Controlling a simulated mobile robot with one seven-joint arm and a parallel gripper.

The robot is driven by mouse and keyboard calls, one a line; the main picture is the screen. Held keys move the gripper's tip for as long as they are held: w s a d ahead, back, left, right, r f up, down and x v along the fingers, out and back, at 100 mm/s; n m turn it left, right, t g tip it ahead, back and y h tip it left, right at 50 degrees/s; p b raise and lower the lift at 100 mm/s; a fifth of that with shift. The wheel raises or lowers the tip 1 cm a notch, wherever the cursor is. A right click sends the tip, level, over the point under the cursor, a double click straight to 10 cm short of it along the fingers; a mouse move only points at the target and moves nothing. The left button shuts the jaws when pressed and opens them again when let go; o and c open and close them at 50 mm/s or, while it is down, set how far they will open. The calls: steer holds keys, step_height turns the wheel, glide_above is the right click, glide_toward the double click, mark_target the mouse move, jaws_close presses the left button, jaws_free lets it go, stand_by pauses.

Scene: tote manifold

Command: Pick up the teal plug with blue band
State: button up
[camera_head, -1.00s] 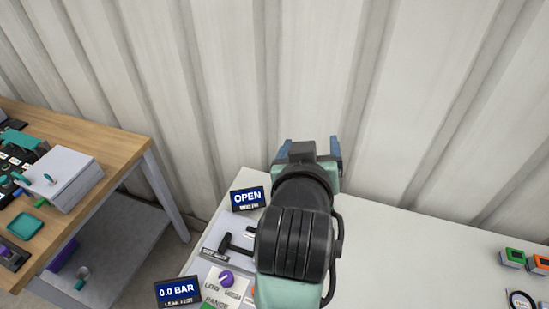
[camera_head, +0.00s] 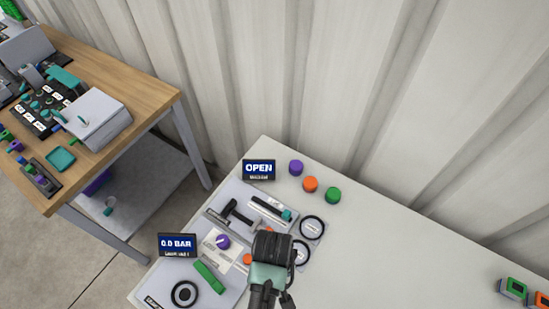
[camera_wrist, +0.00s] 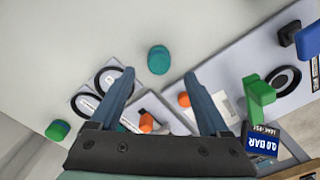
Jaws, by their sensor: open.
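A short teal round plug (camera_wrist: 158,59) stands on the pale bench top in the wrist view, just beyond the gap between my fingertips. A blue band on it is hard to make out at this size. My gripper (camera_wrist: 159,74) is open and empty, its two blue fingers spread either side of the plug's line and apart from it. In the head view my arm's dark wrist hides the fingertips and I cannot see this plug there.
The fixture panel (camera_head: 215,220) has rings, a black T-handle (camera_head: 236,212) and a green block (camera_head: 209,277). Purple (camera_head: 296,167), orange (camera_head: 310,184) and green (camera_head: 333,195) caps stand behind it. The bench's right side is mostly clear. A wooden table (camera_head: 150,82) stands left.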

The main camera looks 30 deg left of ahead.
steer(key=shift+s+d+f, duration=0.1)
steer(key=shift+d+f, duration=0.05)
steer(key=shift+f, duration=1.2)
steer(key=shift+d+f, duration=0.1)
steer(key=shift+f, duration=1.2)
jaws_close()
